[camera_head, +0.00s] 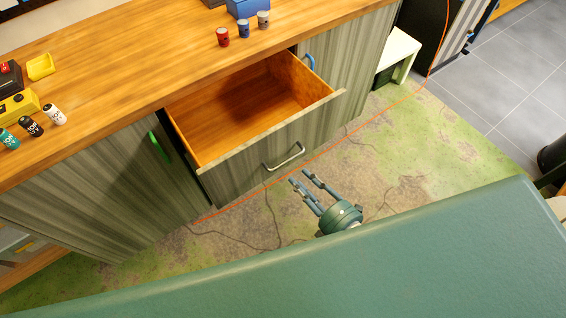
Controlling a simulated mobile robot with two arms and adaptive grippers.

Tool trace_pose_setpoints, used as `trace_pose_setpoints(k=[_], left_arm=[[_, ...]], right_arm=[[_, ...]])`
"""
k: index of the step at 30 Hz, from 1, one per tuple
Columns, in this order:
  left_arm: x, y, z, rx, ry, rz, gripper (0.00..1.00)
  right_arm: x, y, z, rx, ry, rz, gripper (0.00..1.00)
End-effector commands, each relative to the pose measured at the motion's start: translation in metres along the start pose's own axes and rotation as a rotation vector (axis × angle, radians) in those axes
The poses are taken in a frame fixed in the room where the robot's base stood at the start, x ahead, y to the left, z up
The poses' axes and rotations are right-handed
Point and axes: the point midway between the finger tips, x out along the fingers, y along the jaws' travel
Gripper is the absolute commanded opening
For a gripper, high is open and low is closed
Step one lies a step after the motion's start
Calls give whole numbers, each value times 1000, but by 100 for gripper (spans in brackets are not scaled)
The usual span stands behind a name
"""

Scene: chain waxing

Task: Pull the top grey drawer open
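The top grey drawer (258,157) is pulled out from under the wooden worktop, and its bare wooden inside (245,105) shows empty. A pale metal handle (284,158) sits on its grey wood-grain front. My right gripper (301,179) is in front of the drawer, a little below and right of the handle in the picture. Its two fingers are spread with a gap between them, with nothing in them, and it appears apart from the handle. My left gripper is not in view.
Cabinet doors with a green handle (160,147) and a blue handle (309,61) flank the drawer. Small cans (243,28) and a yellow box (40,67) stand on the worktop (130,50). An orange cable (345,137) crosses the floor. A white stool (400,47) stands at the right.

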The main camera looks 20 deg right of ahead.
Motion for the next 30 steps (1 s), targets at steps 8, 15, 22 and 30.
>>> trace_pose_setpoints(k=[8,15,22,30], left_arm=[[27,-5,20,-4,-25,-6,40],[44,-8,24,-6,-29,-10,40],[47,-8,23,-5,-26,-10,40],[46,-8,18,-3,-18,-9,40]], right_arm=[[53,-4,0,3,-1,3,30],[89,-5,1,3,-2,-2,30],[100,-2,1,5,-2,-4,30],[100,-2,1,5,-2,-4,20]])
